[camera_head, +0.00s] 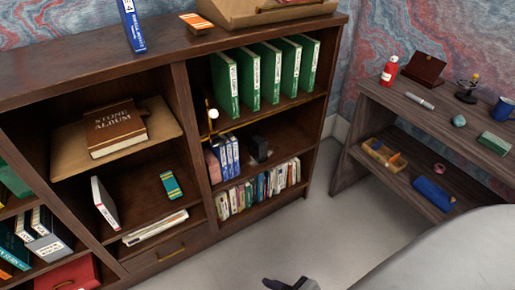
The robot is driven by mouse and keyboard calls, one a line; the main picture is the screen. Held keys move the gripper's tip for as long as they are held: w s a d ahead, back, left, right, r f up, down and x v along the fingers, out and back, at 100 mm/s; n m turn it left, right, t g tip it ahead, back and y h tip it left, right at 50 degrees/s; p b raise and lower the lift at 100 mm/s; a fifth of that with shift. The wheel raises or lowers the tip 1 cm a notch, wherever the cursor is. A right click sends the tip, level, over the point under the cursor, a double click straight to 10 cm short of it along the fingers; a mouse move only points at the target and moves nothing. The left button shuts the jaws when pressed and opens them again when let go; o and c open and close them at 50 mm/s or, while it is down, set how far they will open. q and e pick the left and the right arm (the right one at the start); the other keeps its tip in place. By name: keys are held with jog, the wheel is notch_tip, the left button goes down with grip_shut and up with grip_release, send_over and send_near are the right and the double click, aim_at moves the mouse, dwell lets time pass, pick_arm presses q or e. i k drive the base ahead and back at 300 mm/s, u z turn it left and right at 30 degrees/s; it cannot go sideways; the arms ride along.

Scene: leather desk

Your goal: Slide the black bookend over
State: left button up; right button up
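The black bookend (258,148) stands on the middle shelf of the bookcase's right section. It is to the right of a short row of blue-and-white books (226,157), with a small gap between them. Bare shelf lies to its right. A small part of a dark gripper, apparently my right one (290,284), shows at the bottom edge, far from the bookend and over the floor. Most of it is cut off, so its opening does not show. My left gripper is not in view.
Green binders (263,72) fill the shelf above, and a row of small books (258,188) stands below. A side desk (440,125) stands right. Pale floor (250,245) is clear.

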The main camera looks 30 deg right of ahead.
aim_at(258, 146)
jog(key=z, duration=0.5)
jog(key=k, duration=0.6)
jog(key=z, duration=1.4)
jog(key=i, duration=1.9)
jog(key=u, duration=0.85)
